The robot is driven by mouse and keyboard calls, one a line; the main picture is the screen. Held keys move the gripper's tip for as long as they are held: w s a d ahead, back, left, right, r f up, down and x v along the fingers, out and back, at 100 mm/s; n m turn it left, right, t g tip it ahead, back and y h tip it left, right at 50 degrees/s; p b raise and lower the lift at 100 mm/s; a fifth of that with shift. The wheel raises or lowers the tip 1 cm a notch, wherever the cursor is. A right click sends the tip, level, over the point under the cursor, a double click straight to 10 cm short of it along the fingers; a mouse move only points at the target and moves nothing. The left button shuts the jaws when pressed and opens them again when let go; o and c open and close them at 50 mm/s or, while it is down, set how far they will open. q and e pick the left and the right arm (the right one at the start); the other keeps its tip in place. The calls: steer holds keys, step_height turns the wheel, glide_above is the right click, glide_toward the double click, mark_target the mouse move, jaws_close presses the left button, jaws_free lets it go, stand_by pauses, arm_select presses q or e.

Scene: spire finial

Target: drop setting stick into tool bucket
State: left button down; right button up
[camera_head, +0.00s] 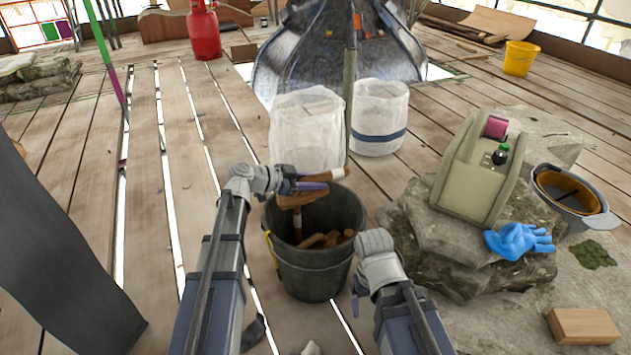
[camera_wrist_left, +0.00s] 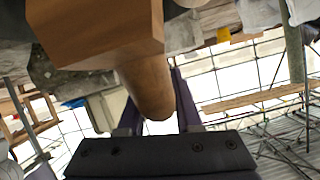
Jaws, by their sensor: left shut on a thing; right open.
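The setting stick (camera_head: 325,175) is a brown wooden piece with a pale end, held by my left gripper (camera_head: 308,186) above the bucket's rim. In the left wrist view, wood with a blocky part and a rounded end (camera_wrist_left: 147,88) sits between the purple fingers of my left gripper (camera_wrist_left: 158,112). The tool bucket (camera_head: 310,270) is dark grey and upright, open at the top, with several wooden-handled tools inside. A wooden piece (camera_head: 302,199) shows just below the gripper; whether it touches the stick is unclear. My right gripper (camera_head: 357,293) is open, beside the bucket's right side.
Two white sacks (camera_head: 308,130) (camera_head: 379,118) stand behind the bucket, with an upright pole (camera_head: 349,95) between them. Stone slabs (camera_head: 450,250) on the right carry a beige case (camera_head: 478,170) and blue gloves (camera_head: 518,241). The plank floor has open gaps.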

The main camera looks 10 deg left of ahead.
arm_select(q)
step_height(320, 180, down, 2)
steer(key=shift+f+b, duration=0.15)
steer(key=shift+b, duration=0.55)
arm_select(e)
step_height(320, 180, down, 2)
steer(key=shift+f, duration=0.15)
arm_select(q)
steer(key=c, duration=0.5)
jaws_free()
steer(key=shift+a, duration=0.1)
steer(key=p+v, duration=0.2)
steer(key=v, duration=0.4)
steer(key=shift+r+p, duration=0.25)
steer(key=shift+p, duration=0.1)
steer(key=shift+v, duration=0.8)
arm_select(e)
steer(key=shift+r, duration=1.55)
arm_select(q)
steer(key=shift+f, duration=0.15)
